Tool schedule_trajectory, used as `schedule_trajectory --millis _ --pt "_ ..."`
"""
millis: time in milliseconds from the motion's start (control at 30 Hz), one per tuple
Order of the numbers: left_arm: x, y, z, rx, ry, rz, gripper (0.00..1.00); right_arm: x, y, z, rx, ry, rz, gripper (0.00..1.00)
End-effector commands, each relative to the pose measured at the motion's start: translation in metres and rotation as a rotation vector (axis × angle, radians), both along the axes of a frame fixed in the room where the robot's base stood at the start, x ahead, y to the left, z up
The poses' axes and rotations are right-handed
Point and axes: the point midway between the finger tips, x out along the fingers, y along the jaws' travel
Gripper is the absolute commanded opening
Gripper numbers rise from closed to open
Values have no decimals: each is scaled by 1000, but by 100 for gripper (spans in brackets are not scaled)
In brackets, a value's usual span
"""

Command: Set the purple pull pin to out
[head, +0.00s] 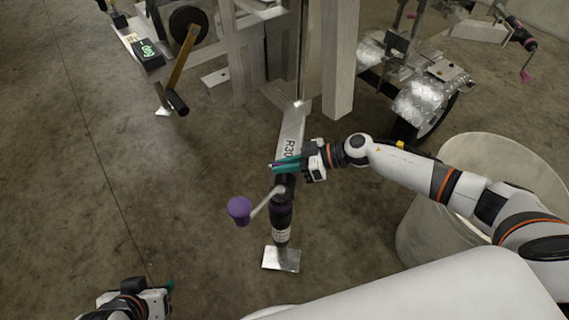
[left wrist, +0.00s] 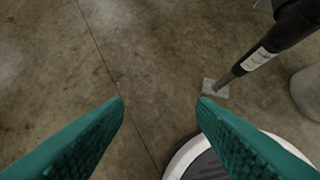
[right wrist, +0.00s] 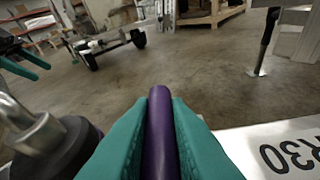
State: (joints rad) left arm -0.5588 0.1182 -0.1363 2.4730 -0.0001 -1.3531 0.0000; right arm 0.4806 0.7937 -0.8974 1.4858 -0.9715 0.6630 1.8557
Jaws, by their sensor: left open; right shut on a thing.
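The purple pull pin (right wrist: 160,135) is a round purple rod between the teal fingers of my right gripper (right wrist: 160,120) in the right wrist view. My right gripper is shut on it, beside the grey trailer beam (right wrist: 255,150) marked R30. In the head view my right gripper (head: 286,164) is at the top of the black jack (head: 281,215), and its fingers mostly hide the pin. How far the pin is drawn cannot be told. My left gripper (head: 170,286) is low at the left in the head view. It is open and empty over bare floor in the left wrist view (left wrist: 161,105).
The jack has a crank with a purple knob (head: 239,210) and a flat metal foot (head: 281,259) on the floor. A pale round bin (head: 430,225) stands under my right arm. The floor at left is clear.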

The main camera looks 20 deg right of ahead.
Motion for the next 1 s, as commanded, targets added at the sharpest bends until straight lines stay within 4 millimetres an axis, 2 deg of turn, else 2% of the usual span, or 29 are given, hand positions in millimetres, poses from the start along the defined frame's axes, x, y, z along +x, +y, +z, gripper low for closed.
schedule_trajectory --millis 33,67,100,200,567,667,833,1000 --pt "0 0 1 0 -1 0 52 2 0 5 4 -8 -1 0" --pt "0 0 1 0 -1 0 52 3 0 6 5 -8 -2 18" --pt "0 0 1 0 -1 0 52 3 0 6 5 -8 -1 25" --pt "0 0 1 0 -1 0 52 2 0 5 4 -6 -1 37" --pt "-3 1 1 3 18 0 52 0 -5 6 2 -3 -1 37" --pt "-19 6 -3 21 99 8 52 -4 -16 10 0 -3 -2 37" --pt "-48 15 -4 51 250 21 52 -16 -47 25 -2 -2 -3 37" --pt "-45 14 3 48 239 19 52 -27 -78 37 -1 -3 -3 37"
